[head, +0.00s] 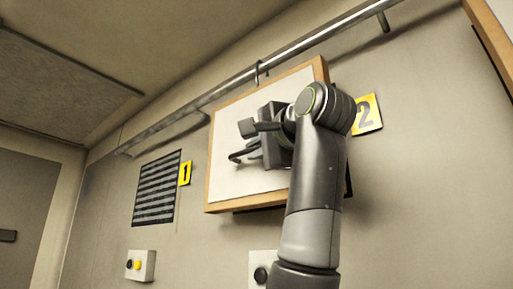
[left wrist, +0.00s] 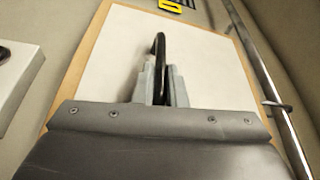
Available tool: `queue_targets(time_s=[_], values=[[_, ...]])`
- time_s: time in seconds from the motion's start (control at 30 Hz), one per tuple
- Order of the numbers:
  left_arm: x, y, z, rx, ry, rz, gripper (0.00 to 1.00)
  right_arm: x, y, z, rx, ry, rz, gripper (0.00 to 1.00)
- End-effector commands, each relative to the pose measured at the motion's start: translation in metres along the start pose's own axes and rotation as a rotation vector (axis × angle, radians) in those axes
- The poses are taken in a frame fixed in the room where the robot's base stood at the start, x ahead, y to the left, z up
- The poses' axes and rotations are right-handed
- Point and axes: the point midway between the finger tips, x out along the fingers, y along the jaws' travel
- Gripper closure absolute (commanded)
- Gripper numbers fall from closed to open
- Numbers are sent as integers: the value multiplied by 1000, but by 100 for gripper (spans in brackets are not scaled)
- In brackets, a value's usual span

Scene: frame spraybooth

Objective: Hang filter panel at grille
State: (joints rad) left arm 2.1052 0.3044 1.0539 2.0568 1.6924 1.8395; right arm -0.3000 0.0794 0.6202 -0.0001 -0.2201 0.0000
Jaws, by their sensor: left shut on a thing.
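The filter panel (head: 228,180), a white sheet in a wooden frame, is tilted in the picture just below the rail, in front of the wall by the yellow label 2 (head: 365,114). A dark edge shows behind its lower side; the rest there is hidden. My left gripper (head: 262,145) is at the panel's face, shut on its black handle. The left wrist view shows the curved handle (left wrist: 158,48) between the fingers and the panel (left wrist: 210,70) behind. A hook (head: 258,72) is at the rail above the panel's top edge; I cannot tell whether it bears the panel. My right gripper is out of view.
A metal rail (head: 300,46) runs along the wall above. A dark slatted grille (head: 157,188) with yellow label 1 (head: 185,173) is at left. Button boxes (head: 140,265) are low on the wall. Another wooden frame (head: 492,35) shows at upper right.

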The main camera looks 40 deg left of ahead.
Motion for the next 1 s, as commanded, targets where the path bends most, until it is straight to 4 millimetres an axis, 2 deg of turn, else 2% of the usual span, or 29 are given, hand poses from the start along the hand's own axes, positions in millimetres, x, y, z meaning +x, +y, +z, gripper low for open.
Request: queue_targets(time_s=[0.1,0.13,0.3,0.67,0.77,1.0], values=[[0,-1,0,-2,1,-3,100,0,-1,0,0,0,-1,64],[0,-1,0,-2,1,-2,85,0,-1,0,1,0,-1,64],[0,-1,0,-1,0,-2,63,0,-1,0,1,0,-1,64],[-6,1,0,1,1,1,63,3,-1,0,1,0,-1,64],[-19,2,0,1,2,1,63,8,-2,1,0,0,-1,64],[-75,2,0,0,5,-2,63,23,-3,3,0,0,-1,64]])
